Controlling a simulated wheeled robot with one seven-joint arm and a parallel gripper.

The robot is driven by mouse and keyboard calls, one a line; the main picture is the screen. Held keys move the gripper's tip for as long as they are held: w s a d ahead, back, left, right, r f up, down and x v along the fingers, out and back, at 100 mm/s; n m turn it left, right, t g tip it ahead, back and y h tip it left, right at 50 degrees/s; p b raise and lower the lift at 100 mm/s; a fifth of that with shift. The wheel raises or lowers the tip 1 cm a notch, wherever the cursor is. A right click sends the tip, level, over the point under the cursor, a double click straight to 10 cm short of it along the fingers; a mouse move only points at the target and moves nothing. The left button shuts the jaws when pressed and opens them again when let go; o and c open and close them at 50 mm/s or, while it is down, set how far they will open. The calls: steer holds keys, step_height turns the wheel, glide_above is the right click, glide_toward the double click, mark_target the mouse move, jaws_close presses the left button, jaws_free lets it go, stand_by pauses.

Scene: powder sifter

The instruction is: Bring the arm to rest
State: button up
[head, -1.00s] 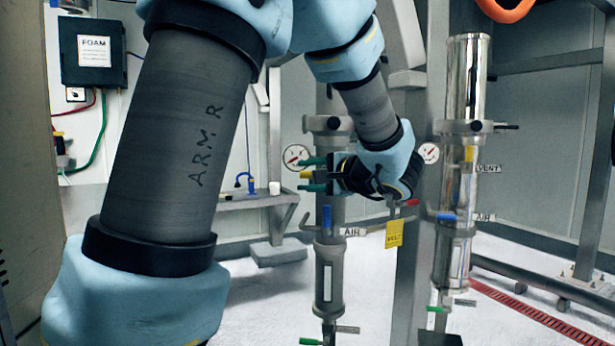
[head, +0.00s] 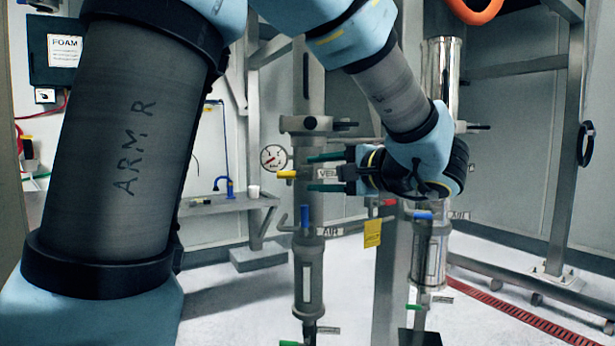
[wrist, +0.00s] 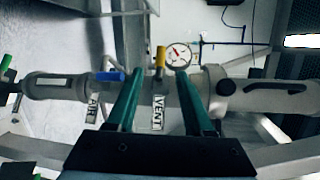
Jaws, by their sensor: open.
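My arm, marked "ARM R" (head: 130,150), crosses the left and top of the head view. My gripper (head: 309,172) is open and empty, its two green fingers pointing left at the left sifter column (head: 308,262). The yellow vent handle (head: 287,173) lies beyond the fingertips. The VENT tag (head: 327,173) shows between the fingers. In the wrist view, my gripper (wrist: 159,72) has its fingers spread either side of the VENT tag (wrist: 158,113), with the yellow handle (wrist: 160,58) just past the tips. I cannot tell whether the fingers touch the column.
A pressure gauge (head: 273,158) sits left of the column, and a blue handle (head: 305,216) is below. A shiny second column (head: 430,258) stands behind my wrist. A yellow tag (head: 372,233) hangs near a grey post. A wall shelf (head: 228,205) is at left.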

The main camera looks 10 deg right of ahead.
stand_by(0.3)
steer(key=s+a+f+n+g+h, duration=0.2)
steer(key=a+f+n+g+h, duration=0.15)
steer(key=a+f, duration=0.45)
steer(key=s+a+f+n+g+h, duration=0.2)
steer(key=a+f+n+g, duration=0.25)
steer(key=f, duration=0.55)
steer(key=s+a+f+n+g+h, duration=0.3)
steer(key=a+f+g, duration=0.2)
steer(key=a+f, duration=0.35)
step_height(320, 180, up, 13)
steer(key=p, duration=1.4)
steer(key=shift+w+d+r+n+t, duration=0.2)
steer(key=shift+w+d+n+t, duration=0.1)
steer(key=shift+n, duration=0.1)
